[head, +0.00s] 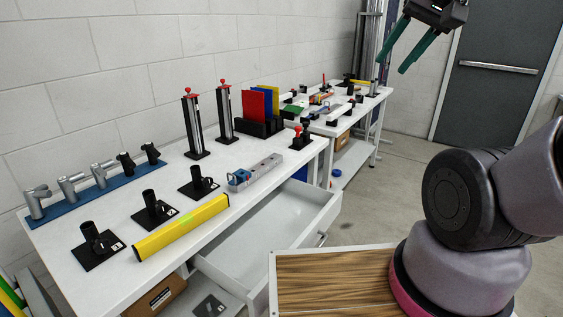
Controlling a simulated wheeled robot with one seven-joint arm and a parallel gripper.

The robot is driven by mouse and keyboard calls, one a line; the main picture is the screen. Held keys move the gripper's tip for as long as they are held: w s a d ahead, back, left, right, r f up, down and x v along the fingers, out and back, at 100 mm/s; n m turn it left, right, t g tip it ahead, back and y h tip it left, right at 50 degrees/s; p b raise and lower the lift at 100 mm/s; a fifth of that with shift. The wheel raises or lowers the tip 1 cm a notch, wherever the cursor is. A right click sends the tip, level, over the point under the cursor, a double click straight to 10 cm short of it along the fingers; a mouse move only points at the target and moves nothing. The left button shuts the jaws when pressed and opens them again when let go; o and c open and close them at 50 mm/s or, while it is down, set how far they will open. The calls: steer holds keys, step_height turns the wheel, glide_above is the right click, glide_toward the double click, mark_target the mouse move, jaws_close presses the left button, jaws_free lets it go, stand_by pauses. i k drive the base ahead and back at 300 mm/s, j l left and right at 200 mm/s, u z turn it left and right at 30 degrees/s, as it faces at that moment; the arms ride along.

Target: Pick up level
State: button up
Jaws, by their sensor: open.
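A yellow level (182,228) lies along the front edge of the white workbench (120,272) in the head view. My gripper (401,48) is high at the upper right, well away from the level. Its two green fingers are apart and nothing is between them.
Black stands (155,212) sit just behind the level, and a grey block with a blue part (256,173) lies to its right. An open drawer (270,235) juts out below the bench front. A wooden surface (330,283) is at bottom centre.

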mark_target(143, 249)
steer(key=u, duration=1.25)
